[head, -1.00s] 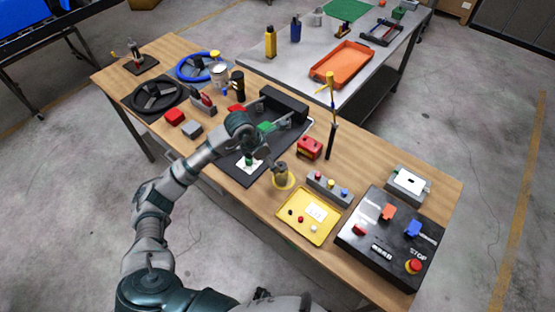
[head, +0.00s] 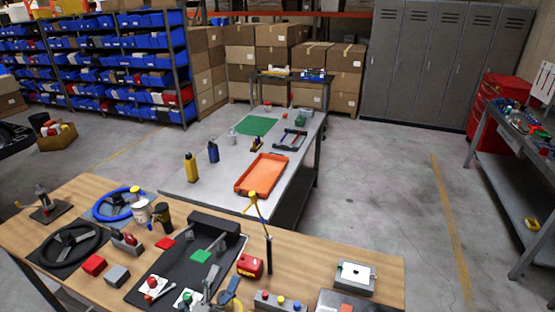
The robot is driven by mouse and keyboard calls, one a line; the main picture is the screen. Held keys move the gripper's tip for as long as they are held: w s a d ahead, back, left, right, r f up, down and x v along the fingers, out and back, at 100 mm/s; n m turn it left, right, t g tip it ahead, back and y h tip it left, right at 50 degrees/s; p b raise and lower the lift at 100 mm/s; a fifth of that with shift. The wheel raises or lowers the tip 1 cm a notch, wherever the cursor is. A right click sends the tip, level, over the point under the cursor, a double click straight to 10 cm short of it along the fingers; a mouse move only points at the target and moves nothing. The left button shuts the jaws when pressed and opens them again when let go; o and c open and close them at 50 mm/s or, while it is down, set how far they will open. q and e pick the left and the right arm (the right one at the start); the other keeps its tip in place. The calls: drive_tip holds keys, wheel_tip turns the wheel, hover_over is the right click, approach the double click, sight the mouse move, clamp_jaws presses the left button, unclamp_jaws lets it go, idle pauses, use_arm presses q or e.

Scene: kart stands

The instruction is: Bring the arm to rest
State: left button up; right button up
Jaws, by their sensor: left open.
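My left gripper (head: 222,297) shows at the bottom edge of the head view, over the near edge of the wooden table (head: 330,258). It is open, and I see nothing held in it. Most of my left arm is below the picture. The gripper is in front of the dark mat (head: 165,268), close to a white card with a green mark (head: 187,298). I cannot tell whether it touches anything. My right gripper is not in view.
A red box (head: 249,266), a yellow-topped post (head: 258,220) and a white device (head: 356,277) stand to the right. Steering wheels (head: 70,243) lie to the left. Behind is a grey table (head: 215,178) with an orange tray (head: 262,175). Open floor lies right.

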use_arm(q)
drive_tip(key=s+a+f+n+g+y, duration=0.35)
drive_tip(key=a+f+n+y, duration=0.3)
drive_tip(key=f, duration=0.25)
drive_tip(key=s+a+f+n+g+y, duration=0.2)
drive_tip(key=a+f+n+g+y, duration=0.25)
drive_tip(key=f+n, duration=0.45)
drive_tip(key=s+d+f+n+g+h, duration=0.1)
drive_tip(key=s+d+f+g, duration=0.1)
drive_tip(key=s+f+g, duration=0.5)
drive_tip(key=s+d+f+n+g+h, duration=0.1)
drive_tip(key=s+f+g, duration=0.2)
drive_tip(key=s+f, duration=0.85)
wheel_tip(320, 180, down, 19)
drive_tip(key=s+g, duration=0.1)
drive_tip(key=s, duration=0.2)
drive_tip(key=s+a+f+g, duration=0.1)
drive_tip(key=s+a+f, duration=0.2)
drive_tip(key=s+f, duration=1.5)
drive_tip(key=shift+s+f, duration=0.4)
drive_tip(key=shift+f, duration=0.15)
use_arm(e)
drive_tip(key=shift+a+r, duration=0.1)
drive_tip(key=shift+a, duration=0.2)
